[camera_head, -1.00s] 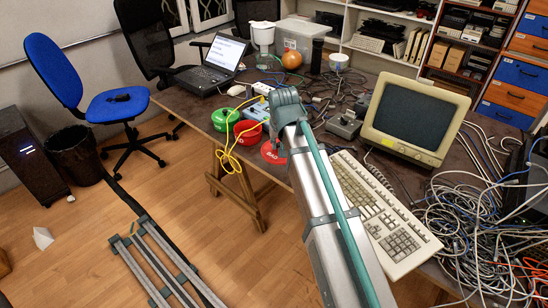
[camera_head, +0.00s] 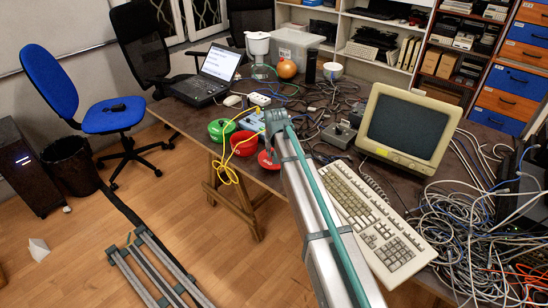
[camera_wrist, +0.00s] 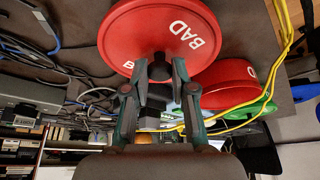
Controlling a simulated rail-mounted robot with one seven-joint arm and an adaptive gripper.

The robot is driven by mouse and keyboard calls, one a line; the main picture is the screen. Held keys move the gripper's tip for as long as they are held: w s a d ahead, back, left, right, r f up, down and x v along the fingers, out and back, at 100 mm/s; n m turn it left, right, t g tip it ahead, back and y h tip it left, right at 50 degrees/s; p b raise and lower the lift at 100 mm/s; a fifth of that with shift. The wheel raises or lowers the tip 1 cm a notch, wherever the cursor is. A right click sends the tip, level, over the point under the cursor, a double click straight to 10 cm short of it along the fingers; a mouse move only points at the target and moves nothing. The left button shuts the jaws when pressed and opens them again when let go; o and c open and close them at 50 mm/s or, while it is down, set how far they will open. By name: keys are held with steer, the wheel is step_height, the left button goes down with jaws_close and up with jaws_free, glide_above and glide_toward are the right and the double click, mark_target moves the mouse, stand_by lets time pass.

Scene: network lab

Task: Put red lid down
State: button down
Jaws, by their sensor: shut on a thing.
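The red lid (camera_wrist: 150,30), a flat disc with white "BAD" lettering, fills the upper middle of the wrist view. My gripper (camera_wrist: 160,72) is shut on the lid's dark handle, between the two fingertips. In the head view, part of the red lid (camera_head: 267,160) shows at the table's front edge, left of my arm. My arm hides the rest of it and the fingers. I cannot tell whether the lid touches the table. The red bowl (camera_head: 244,146) stands just left of the lid; it also shows in the wrist view (camera_wrist: 230,82).
A green bowl (camera_head: 220,131) stands left of the red bowl. A yellow cable (camera_head: 230,165) hangs over the table edge beside them. A keyboard (camera_head: 373,218) and a monitor (camera_head: 407,125) are to the right. Cables clutter the table (camera_head: 185,113) behind.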

steer(key=shift+w+f+p, duration=0.1)
steer(key=shift+f+p, duration=0.3)
steer(key=shift+f, duration=1.2)
steer(key=shift+f, duration=0.1)
steer(key=c, duration=1)
jaws_free()
steer(key=shift+o, duration=0.2)
steer(key=b+v, duration=0.1)
steer(key=v, duration=1.1)
